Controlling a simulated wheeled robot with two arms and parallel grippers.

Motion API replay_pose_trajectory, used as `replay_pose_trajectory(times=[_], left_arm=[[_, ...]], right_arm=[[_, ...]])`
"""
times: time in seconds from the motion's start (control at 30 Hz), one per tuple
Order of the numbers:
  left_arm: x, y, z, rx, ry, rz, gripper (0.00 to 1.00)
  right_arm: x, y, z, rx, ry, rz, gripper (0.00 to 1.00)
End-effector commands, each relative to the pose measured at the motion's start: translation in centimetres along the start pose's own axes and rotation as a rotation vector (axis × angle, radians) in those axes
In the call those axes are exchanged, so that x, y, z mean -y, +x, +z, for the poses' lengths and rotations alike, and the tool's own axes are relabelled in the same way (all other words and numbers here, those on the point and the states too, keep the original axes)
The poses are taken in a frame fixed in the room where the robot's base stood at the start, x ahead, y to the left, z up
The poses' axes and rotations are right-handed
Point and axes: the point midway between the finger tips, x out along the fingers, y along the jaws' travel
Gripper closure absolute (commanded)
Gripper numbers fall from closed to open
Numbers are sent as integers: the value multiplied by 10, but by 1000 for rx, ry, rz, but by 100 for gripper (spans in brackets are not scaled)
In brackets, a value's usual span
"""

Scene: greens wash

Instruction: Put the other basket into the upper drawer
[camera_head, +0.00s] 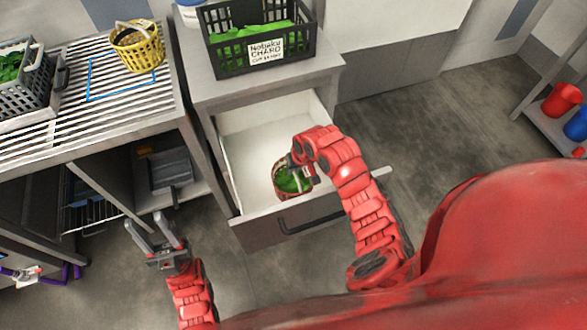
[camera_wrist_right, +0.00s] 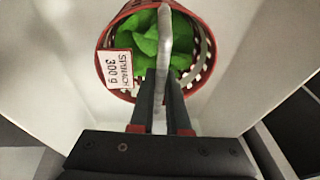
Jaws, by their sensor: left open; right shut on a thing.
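A red basket (camera_head: 283,188) with green leaves is inside the open upper drawer (camera_head: 235,150), near its front. In the right wrist view the red basket (camera_wrist_right: 200,84) bears a label reading "SPINACH 300 g". My right gripper (camera_head: 304,172) is shut on the basket's handle (camera_wrist_right: 164,40), its fingers (camera_wrist_right: 162,112) on either side of it. Whether the basket touches the drawer floor I cannot tell. A yellow basket (camera_head: 148,53) stands on the slatted counter at the upper left. My left gripper (camera_head: 157,232) is open and empty, left of the drawer front.
A black crate of greens labelled chard (camera_head: 222,61) stands on the cabinet above the drawer. A grey crate (camera_head: 30,97) of greens sits on the slatted counter (camera_head: 100,112). The drawer front (camera_head: 258,232) juts over the floor. Red and blue containers stand on a shelf far right.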

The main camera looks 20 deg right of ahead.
Motion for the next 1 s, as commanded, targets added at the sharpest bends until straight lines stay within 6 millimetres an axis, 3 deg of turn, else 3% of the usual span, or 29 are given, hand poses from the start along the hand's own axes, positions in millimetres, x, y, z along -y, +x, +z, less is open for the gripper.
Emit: replay_pose_trajectory(times=[0.03,0.2,0.47,0.63,1.0], left_arm=[[0,-1,0,0,0,0,56],[0,-1,0,0,0,0,56],[0,0,0,0,0,0,56],[0,1,0,0,0,0,56],[0,3,0,0,0,0,56]], right_arm=[[0,1,0,-1,0,-1,84],[0,1,0,-1,0,0,56],[0,0,0,0,0,0,56],[1,-11,-2,-4,-2,-1,56],[0,-84,-2,-6,0,-2,56]])
